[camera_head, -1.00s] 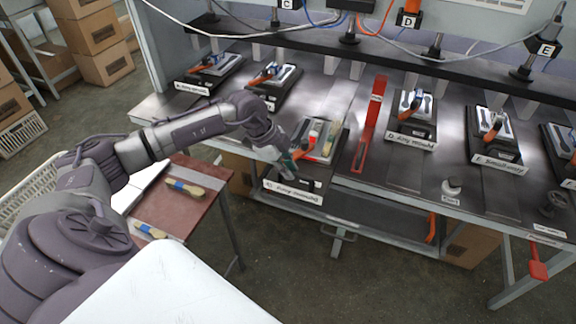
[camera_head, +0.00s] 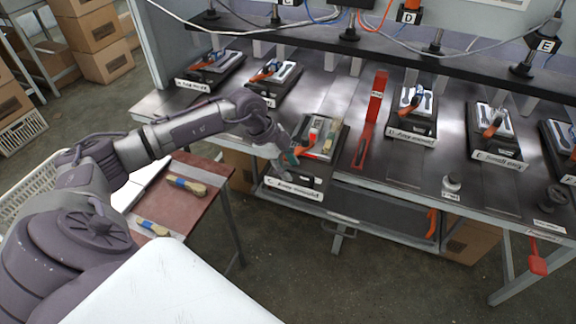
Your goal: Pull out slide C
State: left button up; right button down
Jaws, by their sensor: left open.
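Slide C (camera_head: 325,175) is a dark slide with a label plate at its front edge. It sits nearer the bench's front than its neighbours and carries a light mould with an orange-red handle (camera_head: 305,147). My left gripper (camera_head: 288,170) is open, pointing down over the left front part of slide C, close to the orange-red handle. I cannot tell whether its fingers touch the slide. The gripper and wrist hide part of the slide's left side. My right gripper is not in view.
Other slides (camera_head: 413,120) with moulds stand left and right on the metal bench (camera_head: 465,190). Boxes are stacked at the upper left.

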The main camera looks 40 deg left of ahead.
pick_arm(q)
jog(key=v, duration=1.2)
jog(key=shift+s+d, duration=0.1)
jog(key=shift+d, duration=0.05)
